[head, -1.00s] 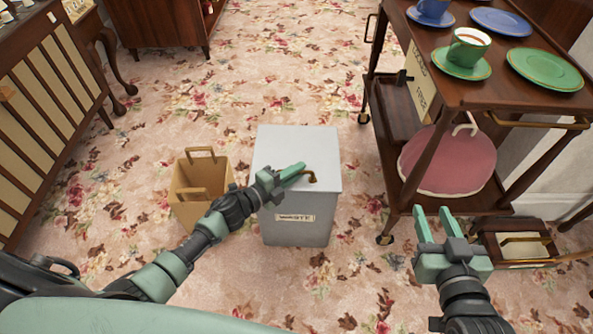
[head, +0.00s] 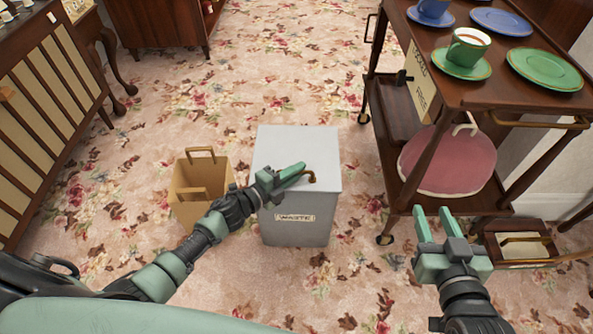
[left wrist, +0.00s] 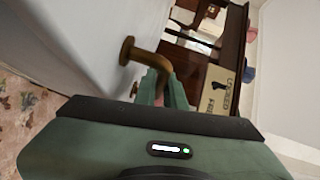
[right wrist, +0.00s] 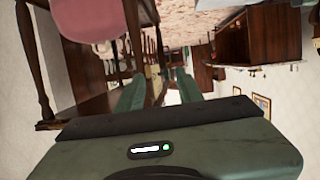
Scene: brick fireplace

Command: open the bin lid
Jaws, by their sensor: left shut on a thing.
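The bin (head: 296,232) is a light grey box with a "WASTE" label, standing on the floor in the middle of the head view. Its flat lid (head: 285,148) looks closed. A brass handle (head: 312,177) sits at the lid's front right; it also shows in the left wrist view (left wrist: 146,56). My left gripper (head: 298,172) reaches over the lid from the left and is shut on the handle. The exact contact is partly hidden by the fingers. My right gripper (head: 434,212) is open and empty, right of the bin and in front of the trolley.
A tan paper bag (head: 200,205) stands close to the bin's left side. A wooden trolley (head: 420,192) with cups, plates and a pink cushion (head: 450,160) is on the right. A slatted wooden cabinet (head: 50,110) is at the left. Floral carpet is clear behind and in front of the bin.

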